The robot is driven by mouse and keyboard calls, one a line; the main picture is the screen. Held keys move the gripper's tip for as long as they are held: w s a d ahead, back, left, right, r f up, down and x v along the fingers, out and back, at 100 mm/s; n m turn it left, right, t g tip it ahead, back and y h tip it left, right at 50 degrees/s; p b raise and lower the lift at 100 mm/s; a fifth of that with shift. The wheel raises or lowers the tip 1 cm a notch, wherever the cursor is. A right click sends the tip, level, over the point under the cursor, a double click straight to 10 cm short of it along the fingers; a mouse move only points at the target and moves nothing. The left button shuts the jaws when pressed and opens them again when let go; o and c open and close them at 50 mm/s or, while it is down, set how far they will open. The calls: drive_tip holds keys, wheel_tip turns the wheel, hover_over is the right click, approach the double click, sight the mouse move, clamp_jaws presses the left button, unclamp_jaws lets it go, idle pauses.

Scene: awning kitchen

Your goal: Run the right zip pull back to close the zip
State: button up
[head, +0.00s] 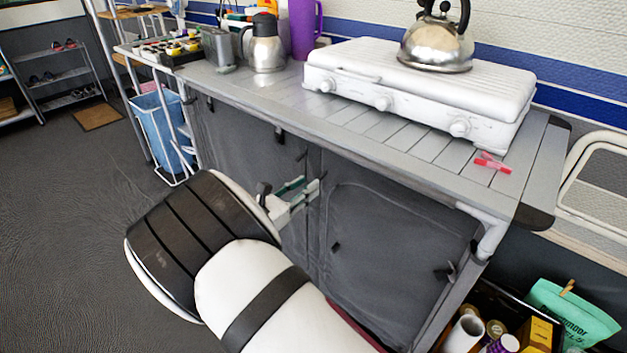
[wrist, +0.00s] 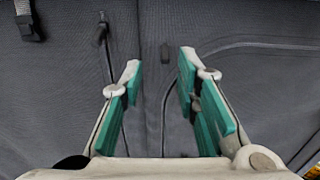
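The cabinet's grey fabric front (head: 250,150) has dark zip lines. In the wrist view, a small dark zip pull (wrist: 164,53) lies against the fabric, seen between and beyond my fingertips, with a dark line running down below it. Another dark pull (wrist: 101,30) hangs further left. In the head view, a dark pull (head: 302,156) shows just above my gripper and another dark tab (head: 336,247) lower on the right panel. I cannot tell surely which is the right zip pull. My gripper (wrist: 158,75), with green pads, is open and empty before the fabric; it also shows in the head view (head: 308,187).
A strap buckle (wrist: 27,25) hangs at the upper left of the wrist view. The countertop (head: 430,150) overhangs the front and carries a white stove (head: 420,85), a kettle (head: 437,38) and a red clip (head: 492,162). A blue bin (head: 160,125) stands left. A crate with goods (head: 500,330) is at lower right.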

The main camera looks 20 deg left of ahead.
drive_tip(key=v, duration=0.7)
